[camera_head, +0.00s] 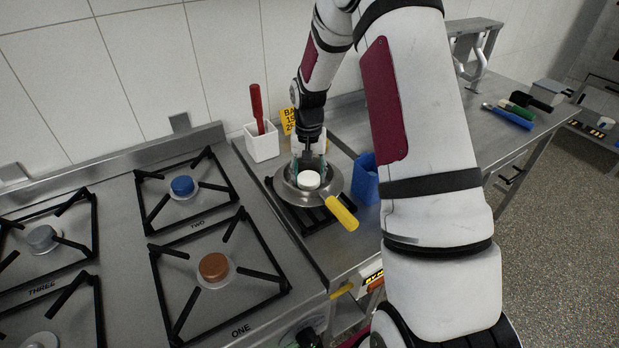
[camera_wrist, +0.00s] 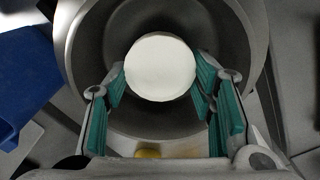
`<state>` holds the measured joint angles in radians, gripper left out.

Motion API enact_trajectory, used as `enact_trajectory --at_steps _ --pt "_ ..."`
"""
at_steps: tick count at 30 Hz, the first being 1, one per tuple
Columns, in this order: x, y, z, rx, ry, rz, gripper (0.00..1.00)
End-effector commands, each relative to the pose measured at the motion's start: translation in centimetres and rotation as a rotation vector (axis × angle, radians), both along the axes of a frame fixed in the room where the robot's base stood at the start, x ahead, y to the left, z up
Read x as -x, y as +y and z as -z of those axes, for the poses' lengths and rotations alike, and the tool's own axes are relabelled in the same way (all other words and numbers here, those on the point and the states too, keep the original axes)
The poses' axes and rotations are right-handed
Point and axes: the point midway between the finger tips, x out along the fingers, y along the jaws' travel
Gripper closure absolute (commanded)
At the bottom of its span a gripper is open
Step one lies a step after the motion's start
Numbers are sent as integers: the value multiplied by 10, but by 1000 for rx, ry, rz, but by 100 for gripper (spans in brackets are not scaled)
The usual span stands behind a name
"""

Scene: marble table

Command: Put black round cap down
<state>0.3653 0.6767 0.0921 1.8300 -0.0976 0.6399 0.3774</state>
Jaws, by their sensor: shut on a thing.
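My gripper (camera_head: 309,165) points down over a grey metal pan (camera_head: 290,196) with a yellow handle (camera_head: 341,212). In the wrist view, the teal finger pads of my gripper (camera_wrist: 160,80) are shut on a white round piece (camera_wrist: 160,66), one pad at each side. The white round piece (camera_head: 308,180) appears over the inside of the pan (camera_wrist: 232,25); I cannot tell whether it touches the bottom. I see no piece that is clearly a black round cap; only a white top face shows between the pads.
The pan stands on a black grate beside the stove. A white holder (camera_head: 262,145) with a red-handled tool (camera_head: 257,108), a yellow sign (camera_head: 288,120) and a blue container (camera_head: 365,180) stand close around it. Burners with blue (camera_head: 182,186) and copper (camera_head: 214,267) caps are left.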

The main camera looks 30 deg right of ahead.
Motion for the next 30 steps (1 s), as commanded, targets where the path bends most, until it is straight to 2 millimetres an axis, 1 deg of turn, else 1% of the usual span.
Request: enact_trajectory --at_steps 1,3,14,15,16,26,30 --pt "1 0 8 -2 2 0 83" --pt "0 0 14 -1 1 1 83" --pt "0 0 18 -1 -1 0 83" --pt "0 0 19 -1 -1 0 48" --pt "0 0 18 -1 -1 0 41" --pt "0 0 17 0 -1 0 41" --pt "-1 0 6 1 -4 0 41"
